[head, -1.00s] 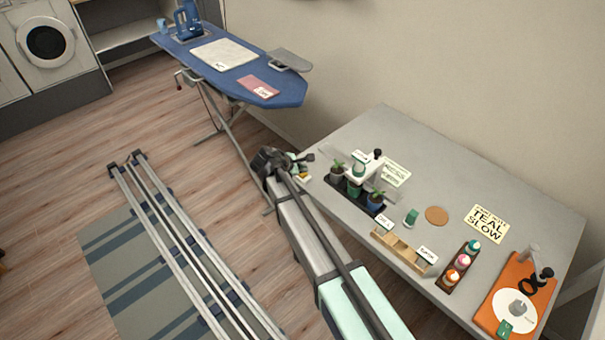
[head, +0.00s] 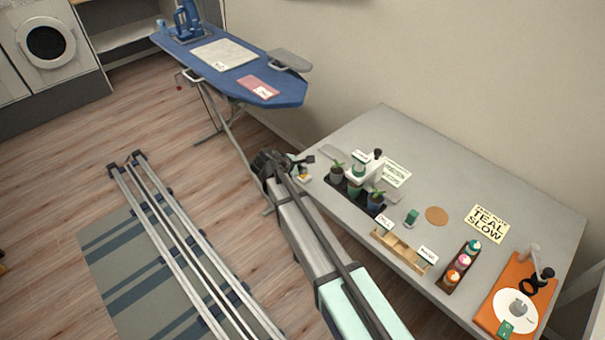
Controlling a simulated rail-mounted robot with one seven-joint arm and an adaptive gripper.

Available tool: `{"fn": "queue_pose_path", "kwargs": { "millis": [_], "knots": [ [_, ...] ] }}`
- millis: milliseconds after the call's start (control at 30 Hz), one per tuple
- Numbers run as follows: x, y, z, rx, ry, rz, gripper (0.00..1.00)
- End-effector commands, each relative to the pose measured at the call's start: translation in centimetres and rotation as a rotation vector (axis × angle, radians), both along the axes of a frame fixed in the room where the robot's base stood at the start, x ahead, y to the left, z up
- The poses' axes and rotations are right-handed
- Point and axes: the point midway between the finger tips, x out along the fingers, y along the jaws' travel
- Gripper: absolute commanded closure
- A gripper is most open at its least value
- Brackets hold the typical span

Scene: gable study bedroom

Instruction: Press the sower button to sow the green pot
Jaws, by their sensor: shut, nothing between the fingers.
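The green pot (head: 354,188) stands in the middle of a dark tray, between a grey pot (head: 337,174) and a blue pot (head: 375,201), both with plants. A white device with a green part (head: 359,171), which looks like the sower, stands just behind the green pot. A black knob (head: 378,154) shows at its upper right and may be its button. Small size leaves this unclear. My gripper (head: 304,164) is shut and empty at the table's left edge, left of the pots and apart from the knob. My arm partly hides that edge.
A small green block (head: 411,217), a cork disc (head: 436,215) and a wooden rack (head: 402,249) lie right of the pots. A bottle tray and an orange mat (head: 502,285) are farther right. The table's back (head: 420,155) is clear. A blue ironing board (head: 285,97) stands behind left.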

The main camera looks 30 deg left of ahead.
Motion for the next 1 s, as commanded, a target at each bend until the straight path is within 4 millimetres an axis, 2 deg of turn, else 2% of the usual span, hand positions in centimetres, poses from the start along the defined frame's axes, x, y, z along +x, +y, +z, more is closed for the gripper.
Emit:
{"fn": "queue_pose_path", "kwargs": {
  "millis": [400,800,1000],
  "knots": [
    [0.0,0.0,-0.1,0.0,0.001,0.0,1.0],
    [0.0,0.0,1.5,-0.001,0.001,0.0,1.0],
    [0.0,0.0,1.5,-0.001,0.001,0.0,1.0]
  ]
}}
